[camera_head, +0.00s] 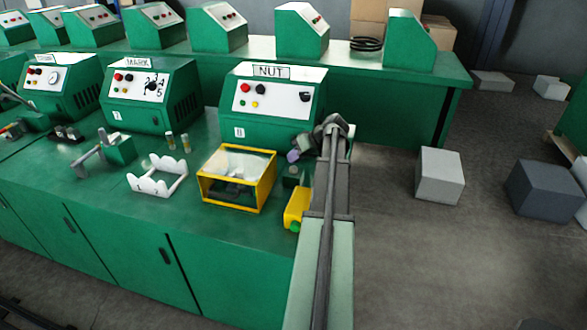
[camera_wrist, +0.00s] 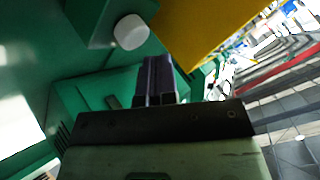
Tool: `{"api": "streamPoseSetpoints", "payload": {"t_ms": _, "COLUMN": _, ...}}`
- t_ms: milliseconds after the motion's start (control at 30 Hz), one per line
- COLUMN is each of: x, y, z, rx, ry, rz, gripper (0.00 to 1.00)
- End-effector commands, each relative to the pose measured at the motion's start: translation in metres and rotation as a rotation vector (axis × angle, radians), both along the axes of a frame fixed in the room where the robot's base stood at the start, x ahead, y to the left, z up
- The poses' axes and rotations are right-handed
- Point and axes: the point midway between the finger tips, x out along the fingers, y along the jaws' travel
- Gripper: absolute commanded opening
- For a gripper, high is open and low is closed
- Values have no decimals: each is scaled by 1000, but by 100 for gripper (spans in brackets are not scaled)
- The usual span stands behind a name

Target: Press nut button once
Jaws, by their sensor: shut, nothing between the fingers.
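The green NUT box (camera_head: 272,125) stands on the bench, with a white front panel (camera_head: 270,98) under its NUT label (camera_head: 271,72). The panel carries red, black, green and yellow buttons and a dark knob at its right. My gripper (camera_head: 293,155) is in front of the box's lower right, pointing left, its fingers closed and empty. In the wrist view the dark closed fingers (camera_wrist: 156,64) are near a white round knob or button (camera_wrist: 131,32) on a green body, apart from it in the picture. Which control is the nut button cannot be told.
A yellow-framed clear case (camera_head: 237,178) stands in front of the box. A yellow block with a green button (camera_head: 296,208) sits at the bench's right edge, close to my arm. A white holder (camera_head: 158,182) and the MARK box (camera_head: 150,95) are left.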

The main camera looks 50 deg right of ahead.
Motion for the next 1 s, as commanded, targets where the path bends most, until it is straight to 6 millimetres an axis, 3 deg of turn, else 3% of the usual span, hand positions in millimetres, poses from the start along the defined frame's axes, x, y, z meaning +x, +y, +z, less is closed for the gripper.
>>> {"api": "streamPoseSetpoints", "payload": {"t_ms": 1000, "x": 0, "y": 0, "z": -9, "rx": 0, "ry": 0, "rz": 0, "gripper": 0}}
